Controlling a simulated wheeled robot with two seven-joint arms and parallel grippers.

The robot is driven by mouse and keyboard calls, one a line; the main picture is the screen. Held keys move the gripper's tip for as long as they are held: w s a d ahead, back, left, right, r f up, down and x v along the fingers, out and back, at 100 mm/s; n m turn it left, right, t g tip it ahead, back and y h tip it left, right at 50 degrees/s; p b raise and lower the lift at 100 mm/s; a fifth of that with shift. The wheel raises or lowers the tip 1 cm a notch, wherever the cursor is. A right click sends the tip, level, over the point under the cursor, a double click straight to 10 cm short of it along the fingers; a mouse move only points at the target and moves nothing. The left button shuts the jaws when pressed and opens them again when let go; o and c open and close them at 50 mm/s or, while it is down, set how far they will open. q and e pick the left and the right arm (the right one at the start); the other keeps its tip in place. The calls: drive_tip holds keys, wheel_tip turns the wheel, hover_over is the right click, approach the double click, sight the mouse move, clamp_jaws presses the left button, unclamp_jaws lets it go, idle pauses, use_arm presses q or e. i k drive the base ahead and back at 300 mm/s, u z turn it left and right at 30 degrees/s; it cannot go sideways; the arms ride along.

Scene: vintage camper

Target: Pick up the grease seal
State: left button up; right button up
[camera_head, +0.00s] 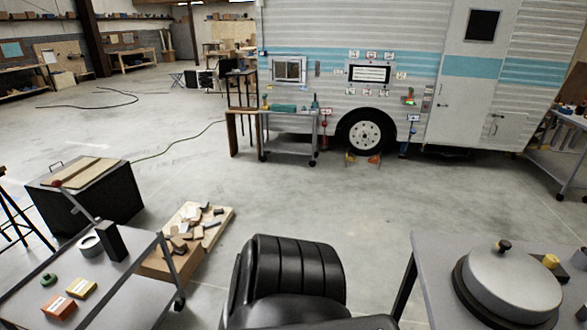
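I cannot tell for sure which thing is the grease seal. A small green ring (49,279) lies flat on the grey cart (112,277) at the lower left. A larger pale grey ring (90,245) lies behind it on the same cart, beside an upright black block (110,241). Neither of my grippers shows in the head view. Black rounded parts at the bottom middle look like my own body.
A crate (165,265) with a board of wood scraps stands right of the cart. A black box (85,197) is behind it. A grey table (430,270) with a round lidded drum (507,285) is at right. The floor ahead is open towards the camper (400,75).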

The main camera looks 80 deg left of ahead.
sight(48, 280)
drive_tip(key=u, duration=4.2)
